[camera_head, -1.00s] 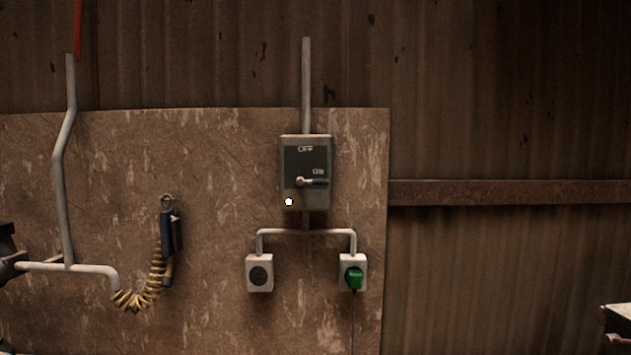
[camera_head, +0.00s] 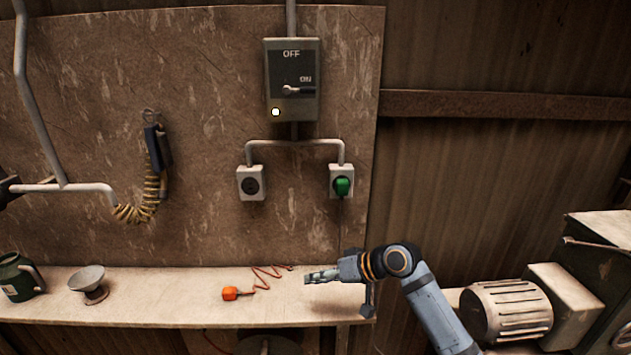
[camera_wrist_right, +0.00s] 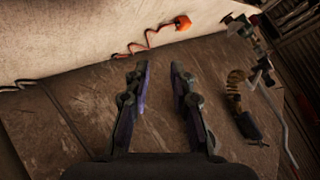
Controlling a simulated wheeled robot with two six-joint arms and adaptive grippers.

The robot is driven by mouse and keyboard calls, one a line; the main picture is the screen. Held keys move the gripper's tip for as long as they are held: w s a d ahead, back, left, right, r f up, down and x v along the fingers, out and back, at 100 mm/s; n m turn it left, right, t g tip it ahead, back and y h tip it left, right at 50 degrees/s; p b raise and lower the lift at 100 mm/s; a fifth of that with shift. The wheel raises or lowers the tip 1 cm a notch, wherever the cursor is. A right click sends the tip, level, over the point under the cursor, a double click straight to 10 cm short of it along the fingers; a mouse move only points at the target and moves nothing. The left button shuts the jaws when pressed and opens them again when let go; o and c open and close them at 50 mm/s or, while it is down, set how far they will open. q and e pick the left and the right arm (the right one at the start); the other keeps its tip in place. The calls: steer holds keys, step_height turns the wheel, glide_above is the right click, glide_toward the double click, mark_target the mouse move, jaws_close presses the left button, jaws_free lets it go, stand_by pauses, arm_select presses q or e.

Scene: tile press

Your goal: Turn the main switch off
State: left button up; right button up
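The main switch (camera_head: 270,70) is a grey-green box on the wall board, with OFF marked at its top and ON at its right. Its lever (camera_head: 299,90) lies horizontally, pointing right beside ON. A bright white lamp (camera_head: 276,112) shows at its lower left. My right gripper (camera_head: 308,277) is well below the switch, over the bench, pointing left. In the right wrist view its two fingers (camera_wrist_right: 159,68) stand apart with nothing between them. My left gripper is not in view.
The bench (camera_head: 170,305) holds a green jug (camera_head: 17,278), a funnel (camera_head: 88,280) and an orange plug (camera_head: 230,293). A motor (camera_head: 510,310) stands at right.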

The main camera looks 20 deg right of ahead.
steer(key=w+d+r+t+y, duration=0.1)
steer(key=w+d+r+y, duration=0.15)
steer(key=r, duration=0.65)
steer(key=w+d+r+t+y, duration=0.1)
steer(key=w+d+r+y, duration=0.15)
steer(key=r, duration=0.75)
steer(key=m+t+y, duration=0.2)
steer(key=y, duration=0.2)
glide_toward(317, 92)
steer(key=p+x, duration=0.6)
steer(key=x, duration=0.3)
steer(key=shift+w+a+r, duration=0.15)
steer(key=shift+a+r, duration=0.05)
steer(key=shift+a, duration=0.1)
steer(key=shift+w+a+f, duration=0.1)
steer(key=shift+w+a, duration=0.1)
steer(key=shift+w, duration=0.05)
jaws_close()
